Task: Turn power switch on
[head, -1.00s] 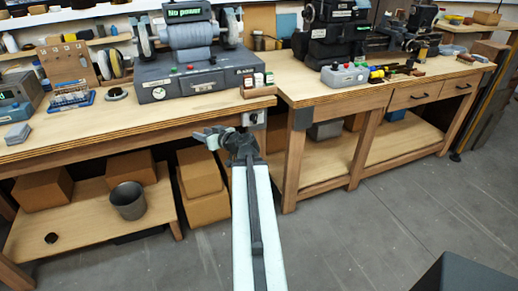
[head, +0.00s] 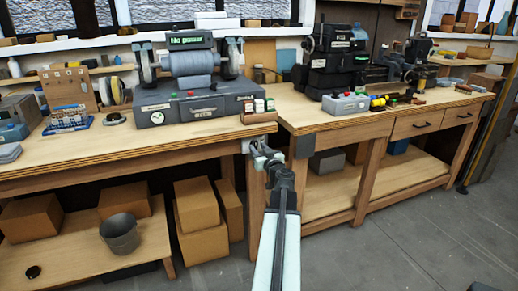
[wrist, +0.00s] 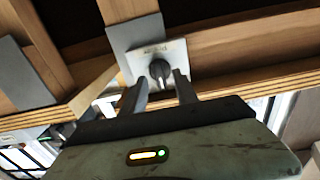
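The power switch is a dark rotary knob (wrist: 159,70) on a light grey plate (wrist: 177,56) under the bench edge. My gripper (wrist: 159,82) is open in the wrist view, with its fingertips apart on either side of the knob's lower part. I cannot tell whether either finger touches the knob. In the head view my gripper (head: 264,152) is at the front edge of the bench, by the corner where the two benches meet. It hides most of the switch there. The display (head: 187,40) on the grey machine reads "No power".
The left bench (head: 60,160) holds the grey machine (head: 195,108) and small parts. A control box (head: 346,103) sits on the right bench (head: 310,117). Cardboard boxes (head: 198,205) and a metal bucket (head: 121,234) are underneath. The floor (head: 400,240) at right is clear.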

